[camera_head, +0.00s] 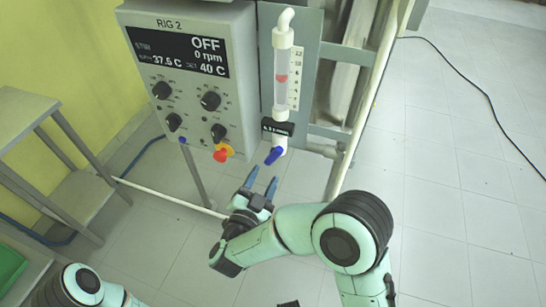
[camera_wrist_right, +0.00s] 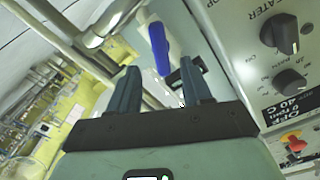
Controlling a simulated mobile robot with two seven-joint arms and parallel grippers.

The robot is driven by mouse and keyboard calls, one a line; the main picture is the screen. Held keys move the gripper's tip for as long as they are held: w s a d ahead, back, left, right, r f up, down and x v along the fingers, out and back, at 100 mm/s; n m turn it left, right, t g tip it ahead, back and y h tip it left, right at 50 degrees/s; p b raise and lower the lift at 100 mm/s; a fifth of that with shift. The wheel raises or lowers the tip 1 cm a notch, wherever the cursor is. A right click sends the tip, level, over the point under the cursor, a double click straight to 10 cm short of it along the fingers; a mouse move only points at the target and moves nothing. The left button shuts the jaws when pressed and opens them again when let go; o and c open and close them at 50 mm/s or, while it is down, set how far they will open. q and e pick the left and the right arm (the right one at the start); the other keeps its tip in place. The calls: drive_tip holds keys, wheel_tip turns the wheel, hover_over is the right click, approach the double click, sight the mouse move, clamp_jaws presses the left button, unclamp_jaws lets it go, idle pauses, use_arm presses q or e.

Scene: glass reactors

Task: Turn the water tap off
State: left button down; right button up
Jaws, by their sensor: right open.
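The water tap is a blue lever handle (camera_head: 273,156) under a clear vertical flow tube (camera_head: 282,90). A red float sits partway up the tube, beside a scale (camera_head: 295,78). The handle points down and to the left in the head view. My right gripper (camera_head: 262,181) is open and empty, just below the handle and apart from it. In the right wrist view the blue handle (camera_wrist_right: 159,48) appears beyond the gap between the two fingertips (camera_wrist_right: 159,70). My left gripper is out of view; only part of that arm shows at the lower left.
A grey control box (camera_head: 190,75) marked RIG 2, with black knobs and a red button (camera_head: 221,155) on yellow, stands left of the tube. A metal frame post (camera_head: 365,95) stands to its right. A grey side table (camera_head: 25,110) is at the left. Floor at right is open, with a black cable.

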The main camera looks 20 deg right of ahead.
sight(271, 160)
drive_tip(key=x, duration=0.8)
drive_tip(key=shift+w+d+b, duration=0.15)
drive_tip(key=shift+b, duration=0.15)
drive_tip(key=shift+f, duration=0.1)
drive_tip(key=c, duration=0.9)
